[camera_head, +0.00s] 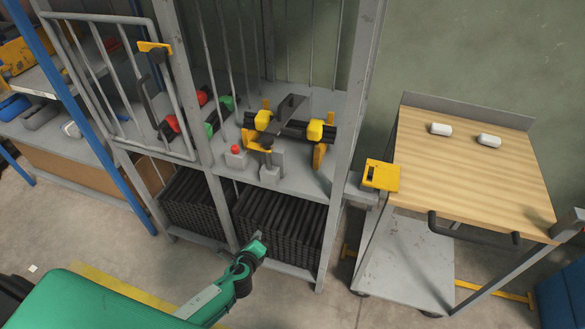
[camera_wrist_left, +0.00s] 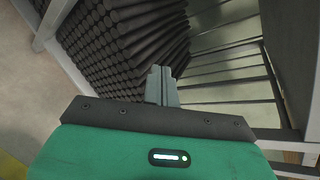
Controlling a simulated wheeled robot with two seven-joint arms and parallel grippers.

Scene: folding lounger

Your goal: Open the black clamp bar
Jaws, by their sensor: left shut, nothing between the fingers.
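The black clamp bar (camera_head: 288,128) seems to be the dark bar lying across the fixture on the grey shelf, between two yellow blocks (camera_head: 315,130). A flat dark plate (camera_head: 290,107) slants up across it, so part of the bar is hidden. I cannot tell its exact hinge position. My left gripper (camera_head: 258,238) is shut and empty, low in front of the shelf unit and well below the bar, beside the stacked black rods. In the left wrist view its shut fingers (camera_wrist_left: 161,84) point toward the rods (camera_wrist_left: 120,35); the bar does not show there. My right gripper is not in view.
A red button (camera_head: 235,149) stands left of the fixture. A barred gate (camera_head: 125,90) with a yellow handle hangs open at the left. Uprights (camera_head: 352,130) frame the shelf. A wood-topped cart (camera_head: 470,165) with two white pieces stands right. Floor is free in front.

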